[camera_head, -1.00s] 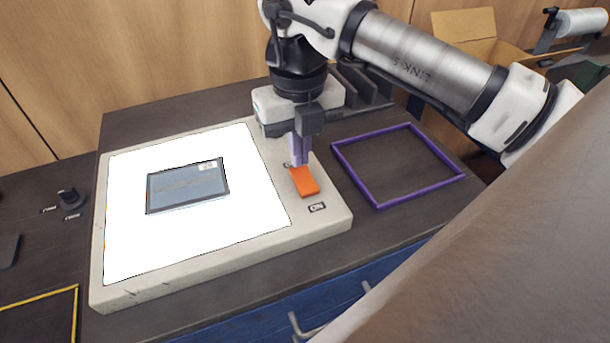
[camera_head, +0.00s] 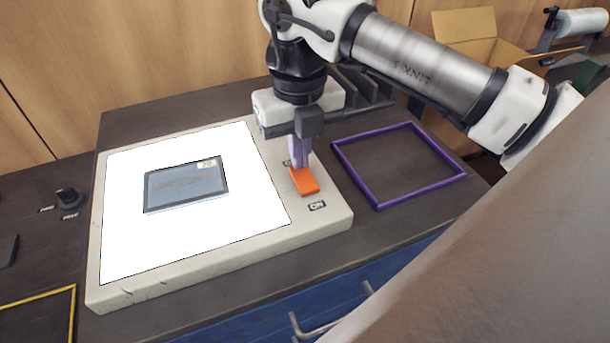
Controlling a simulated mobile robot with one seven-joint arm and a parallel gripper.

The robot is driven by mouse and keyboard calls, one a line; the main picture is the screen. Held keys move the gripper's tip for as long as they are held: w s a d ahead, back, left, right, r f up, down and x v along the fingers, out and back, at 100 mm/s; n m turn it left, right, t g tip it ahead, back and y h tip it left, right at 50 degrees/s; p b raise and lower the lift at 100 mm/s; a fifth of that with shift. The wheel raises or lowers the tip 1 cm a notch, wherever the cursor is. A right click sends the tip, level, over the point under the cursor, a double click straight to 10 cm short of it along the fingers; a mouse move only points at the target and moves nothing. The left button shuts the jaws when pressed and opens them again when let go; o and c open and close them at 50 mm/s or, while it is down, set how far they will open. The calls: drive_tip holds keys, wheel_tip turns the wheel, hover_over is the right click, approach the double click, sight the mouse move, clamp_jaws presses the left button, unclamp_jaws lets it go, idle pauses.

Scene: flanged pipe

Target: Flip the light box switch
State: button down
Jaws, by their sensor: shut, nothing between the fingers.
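The light box (camera_head: 240,250) lies on the dark worktop, a pale slab with a bright white lit panel (camera_head: 250,190). Its orange rocker switch (camera_head: 305,183) sits on the right border, with an "ON" label at its near end. A label at the far end is mostly hidden by my fingers. My gripper (camera_head: 300,163) points down over the far end of the switch. It is shut and empty, and its purple fingertips appear to touch the switch or hover just above it. A grey-blue rectangular plate (camera_head: 186,187) lies on the lit panel.
A purple square frame (camera_head: 378,202) lies flat to the right of the light box. A black knob (camera_head: 68,197) is at the left, and a yellow-edged outline (camera_head: 40,297) is at the lower left. A cardboard box (camera_head: 465,40) stands at the back right. Blue drawers (camera_head: 300,310) are below the front edge.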

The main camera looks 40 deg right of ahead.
drive_tip(key=shift+f+b, duration=0.45)
drive_tip(key=shift+f, duration=0.1)
drive_tip(key=shift+r, duration=0.1)
drive_tip(key=shift+r+p, duration=2.15)
drive_tip(key=shift+r, duration=1.35)
